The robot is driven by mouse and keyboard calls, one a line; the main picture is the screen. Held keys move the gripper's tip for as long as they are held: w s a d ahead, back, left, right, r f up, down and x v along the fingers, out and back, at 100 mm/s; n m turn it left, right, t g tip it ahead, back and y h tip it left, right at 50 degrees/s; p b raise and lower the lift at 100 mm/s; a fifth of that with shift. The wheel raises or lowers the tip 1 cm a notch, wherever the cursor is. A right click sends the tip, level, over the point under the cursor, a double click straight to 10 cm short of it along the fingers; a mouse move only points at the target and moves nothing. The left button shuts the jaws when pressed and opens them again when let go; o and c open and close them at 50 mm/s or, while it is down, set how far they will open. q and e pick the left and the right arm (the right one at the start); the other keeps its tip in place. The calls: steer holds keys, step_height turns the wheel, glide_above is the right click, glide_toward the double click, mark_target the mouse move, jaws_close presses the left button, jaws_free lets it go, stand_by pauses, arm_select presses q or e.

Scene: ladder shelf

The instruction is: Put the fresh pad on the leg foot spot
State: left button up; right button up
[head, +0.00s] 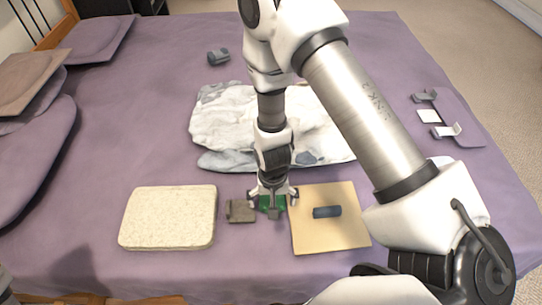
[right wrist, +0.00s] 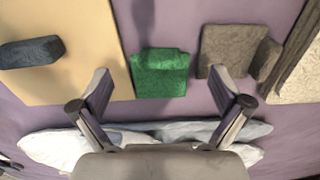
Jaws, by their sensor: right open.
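A green pad (head: 265,203) with a raised block along one side lies on the purple cloth; it also shows in the right wrist view (right wrist: 160,78). A grey-brown pad (head: 240,212) of similar shape lies just left of it in the head view. My right gripper (head: 272,197) is open and points down over the green pad, partly hiding it. In the right wrist view its fingertips (right wrist: 163,88) are spread to either side of the green pad, with nothing between them. I cannot tell which spot is the leg foot spot. My left gripper is not in view.
A tan board (head: 340,236) with a dark blue roll (head: 327,212) lies right of the green pad. A cream slab (head: 168,217) lies at left. A crumpled white cloth (head: 225,120) lies behind. A purple panel (head: 462,125) with grey clips and a white square is at far right.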

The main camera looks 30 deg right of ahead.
step_height(320, 180, down, 3)
steer(key=shift+w+d+r+b, duration=0.1)
steer(key=shift+w+b, duration=0.05)
steer(key=shift+b, duration=0.2)
steer(key=shift+r, duration=0.1)
steer(key=shift+c, duration=1.3)
steer(key=c, duration=1)
steer(key=shift+s, duration=0.2)
steer(key=shift+c, duration=0.6)
